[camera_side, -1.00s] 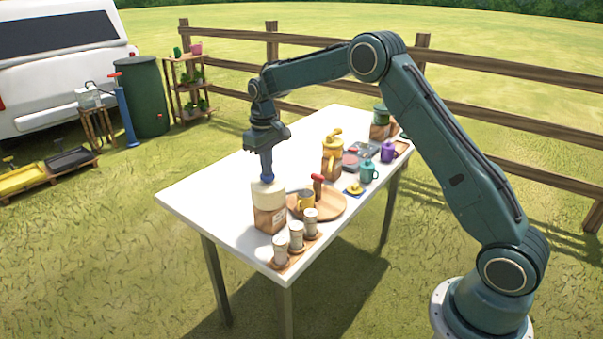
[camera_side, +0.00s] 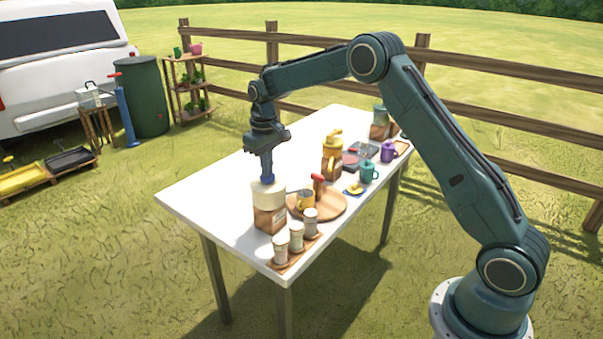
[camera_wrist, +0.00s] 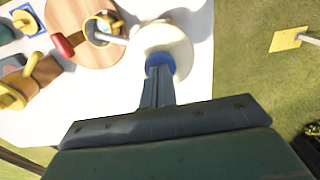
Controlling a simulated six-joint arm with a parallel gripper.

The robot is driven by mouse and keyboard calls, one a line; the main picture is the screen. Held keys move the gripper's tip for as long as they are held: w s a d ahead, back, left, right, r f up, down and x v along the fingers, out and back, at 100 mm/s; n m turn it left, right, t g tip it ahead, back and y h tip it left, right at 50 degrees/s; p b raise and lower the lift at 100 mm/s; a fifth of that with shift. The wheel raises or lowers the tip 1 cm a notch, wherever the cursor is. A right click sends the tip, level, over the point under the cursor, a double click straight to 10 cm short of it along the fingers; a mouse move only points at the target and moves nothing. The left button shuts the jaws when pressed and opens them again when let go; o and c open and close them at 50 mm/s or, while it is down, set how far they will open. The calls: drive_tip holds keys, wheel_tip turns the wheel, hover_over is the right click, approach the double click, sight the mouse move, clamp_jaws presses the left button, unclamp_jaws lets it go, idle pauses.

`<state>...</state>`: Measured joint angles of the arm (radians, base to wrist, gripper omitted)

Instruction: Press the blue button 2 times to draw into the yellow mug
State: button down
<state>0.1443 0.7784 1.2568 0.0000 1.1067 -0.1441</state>
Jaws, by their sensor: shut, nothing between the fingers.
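The blue button (camera_side: 267,179) tops a cream and brown dispenser (camera_side: 269,208) near the front of the white table. In the wrist view the blue button (camera_wrist: 160,64) shows at my fingertips. My gripper (camera_side: 266,174) is shut and empty, pointing down, with its tips at the button and seemingly touching it. The yellow mug (camera_side: 305,200) stands on a round wooden board just right of the dispenser. In the wrist view the yellow mug (camera_wrist: 101,29) is beside the dispenser's cream top (camera_wrist: 165,42), with the pale spout reaching over it. I cannot see how full the mug is.
A red-handled thing (camera_side: 318,183) stands on the round board (camera_side: 335,207). Several small jars (camera_side: 296,236) sit on a tray at the front corner. A yellow dispenser (camera_side: 332,155), teal mug (camera_side: 368,171) and purple mug (camera_side: 388,151) stand farther back. The table's left side (camera_side: 215,180) is clear.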

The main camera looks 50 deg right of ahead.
drive_tip(key=shift+r, duration=1)
drive_tip(key=shift+r, duration=0.15)
idle(2.1)
wheel_tip(320, 180, up, 6)
drive_tip(key=shift+f, duration=0.15)
idle(0.6)
